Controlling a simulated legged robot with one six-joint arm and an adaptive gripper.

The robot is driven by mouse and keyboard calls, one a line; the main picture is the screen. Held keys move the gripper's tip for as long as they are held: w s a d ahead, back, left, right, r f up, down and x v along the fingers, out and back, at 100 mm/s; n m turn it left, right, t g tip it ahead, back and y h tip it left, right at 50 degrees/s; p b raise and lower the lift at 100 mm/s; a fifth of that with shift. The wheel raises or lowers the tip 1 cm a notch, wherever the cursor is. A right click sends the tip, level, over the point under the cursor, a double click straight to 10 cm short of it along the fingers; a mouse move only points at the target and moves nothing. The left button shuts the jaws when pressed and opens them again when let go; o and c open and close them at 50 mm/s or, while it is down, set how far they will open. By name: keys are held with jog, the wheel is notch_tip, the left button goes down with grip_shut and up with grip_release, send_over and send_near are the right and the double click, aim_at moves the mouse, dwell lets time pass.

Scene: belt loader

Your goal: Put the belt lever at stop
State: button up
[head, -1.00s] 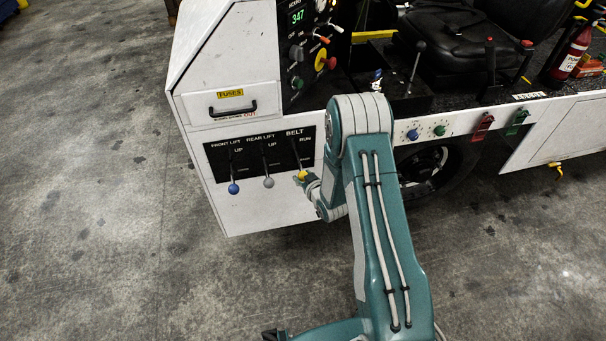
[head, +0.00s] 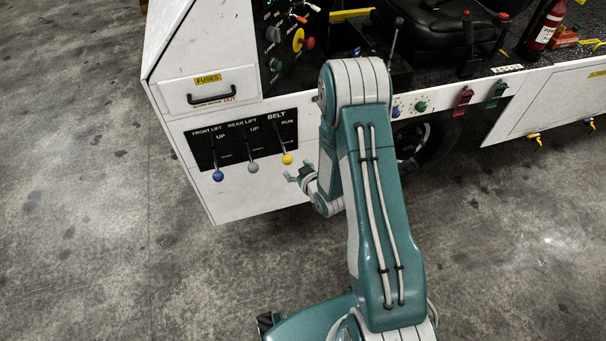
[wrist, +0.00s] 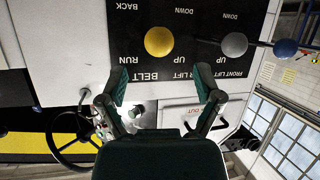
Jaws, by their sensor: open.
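The belt lever has a yellow knob (head: 287,158) and is the rightmost of three levers on the black panel in the head view. In the wrist view, seen upside down, its yellow knob (wrist: 159,41) sits between the RUN and BACK labels; no STOP label is readable. In the head view it is about level with the other two knobs. My gripper (head: 296,173) is just right of and below the knob, apart from it. In the wrist view my gripper (wrist: 162,86) is open and empty, its fingers short of the knob.
The rear lift lever with a grey knob (head: 253,167) and the front lift lever with a blue knob (head: 218,176) stand to the left. A fuse drawer (head: 209,91) with a black handle is above the panel. The concrete floor in front is clear.

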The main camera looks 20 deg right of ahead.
jog(key=v, duration=0.5)
jog(key=shift+s, duration=0.1)
dwell(0.3)
notch_tip(320, 180, up, 20)
jog(key=s+d+m+g+h, duration=0.1)
jog(key=s+g+h, duration=0.2)
jog(key=g, duration=0.1)
jog(key=s+a+r+m+g, duration=0.1)
jog(key=s+r, duration=0.5)
jog(key=s, duration=0.4)
jog(key=s+a+r+m+g, duration=0.1)
jog(key=s+a+r+g, duration=0.1)
jog(key=s+r, duration=0.4)
jog(key=s, duration=0.5)
jog(key=shift+a+m+g, duration=0.2)
jog(key=shift+m+g, duration=0.1)
jog(key=shift+r, duration=0.1)
